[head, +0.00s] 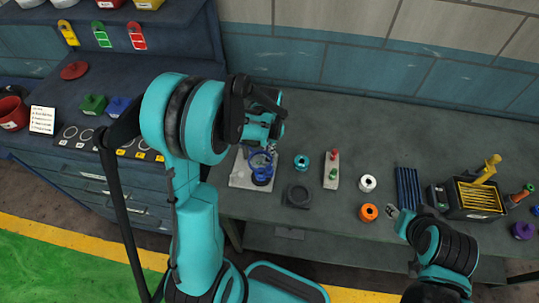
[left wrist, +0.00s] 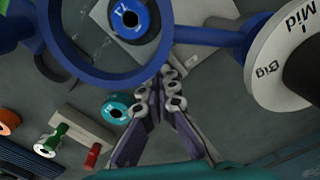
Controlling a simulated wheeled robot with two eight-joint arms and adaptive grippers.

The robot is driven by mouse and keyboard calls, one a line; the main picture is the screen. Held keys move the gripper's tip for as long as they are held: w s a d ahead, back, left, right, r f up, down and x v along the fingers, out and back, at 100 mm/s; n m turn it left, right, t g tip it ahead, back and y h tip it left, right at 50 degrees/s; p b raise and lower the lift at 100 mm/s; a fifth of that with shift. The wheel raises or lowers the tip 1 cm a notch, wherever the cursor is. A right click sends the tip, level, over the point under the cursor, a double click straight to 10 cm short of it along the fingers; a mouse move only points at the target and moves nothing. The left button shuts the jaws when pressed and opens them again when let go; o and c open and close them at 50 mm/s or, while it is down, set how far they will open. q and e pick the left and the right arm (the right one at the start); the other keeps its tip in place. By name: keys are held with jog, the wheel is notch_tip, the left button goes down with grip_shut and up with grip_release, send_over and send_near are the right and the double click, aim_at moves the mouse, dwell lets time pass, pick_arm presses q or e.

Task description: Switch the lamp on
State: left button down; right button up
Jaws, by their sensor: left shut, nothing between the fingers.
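No lamp can be told for certain. A pale plate with a red knob and a green knob (head: 332,170) lies on the bench in the head view; it also shows at lower left in the left wrist view (left wrist: 83,131). My left gripper (head: 271,148) is over the bench near a blue ring on a pale base. In the left wrist view its fingers (left wrist: 171,80) are together and empty, beside a large blue ring (left wrist: 62,45) and a dial marked Mid and Big (left wrist: 272,60). My right gripper (head: 397,212) is low near an orange spool (head: 368,212); its fingers are too small to read.
A teal spool (head: 301,162) stands between the pale base (head: 239,181) and the knob plate. A white spool (head: 367,183), a dark square pad (head: 297,196) and a black box with yellow slats (head: 476,197) are also on the bench. A dark cabinet stands at the left.

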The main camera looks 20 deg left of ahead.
pick_arm(q)
jog(key=shift+f+b, duration=0.95)
jog(key=shift+f, duration=0.1)
dwell(0.9)
jog(key=shift+r, duration=0.1)
jog(key=shift+r+p, duration=2.45)
jog(key=shift+r, duration=1)
